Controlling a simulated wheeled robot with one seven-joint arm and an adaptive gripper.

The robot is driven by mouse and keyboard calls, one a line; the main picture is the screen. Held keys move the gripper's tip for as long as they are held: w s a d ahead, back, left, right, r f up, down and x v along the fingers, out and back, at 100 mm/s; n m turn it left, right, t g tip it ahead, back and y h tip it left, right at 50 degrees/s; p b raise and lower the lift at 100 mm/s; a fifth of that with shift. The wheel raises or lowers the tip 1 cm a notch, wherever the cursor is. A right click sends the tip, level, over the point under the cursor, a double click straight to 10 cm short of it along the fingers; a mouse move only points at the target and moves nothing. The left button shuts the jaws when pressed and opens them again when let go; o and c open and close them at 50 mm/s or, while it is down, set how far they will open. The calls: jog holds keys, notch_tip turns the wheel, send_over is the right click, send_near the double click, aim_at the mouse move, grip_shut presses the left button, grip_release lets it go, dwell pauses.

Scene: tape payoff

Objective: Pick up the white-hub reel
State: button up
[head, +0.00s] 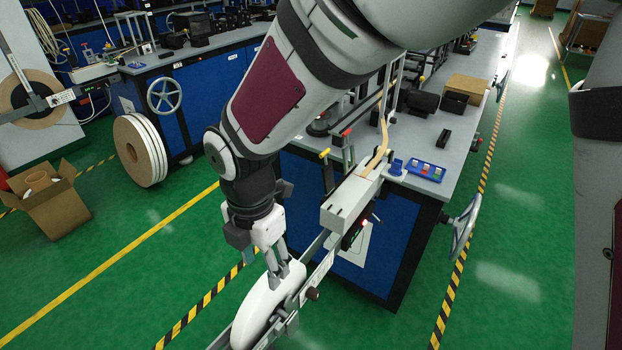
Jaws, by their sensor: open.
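A thick white disc-shaped body (262,318) stands on edge at the bottom centre, beside a grey metal rail (322,272). It may be the white-hub reel, but its hub and face are turned from view, so I cannot tell. My gripper (279,276) points down at its upper end. The fingers are open and overlap the white body in the picture; I cannot tell if they touch it.
A blue-sided workbench (350,255) with a white box unit (350,202) and a handwheel (465,225) stands right of my gripper. Large tan rolls (140,150) and an open carton (52,208) stand at left. Green floor between is clear.

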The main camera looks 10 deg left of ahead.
aim_at(269, 289)
notch_tip(269, 289, down, 9)
jog(key=shift+d+f, duration=0.1)
grip_shut()
dwell(0.5)
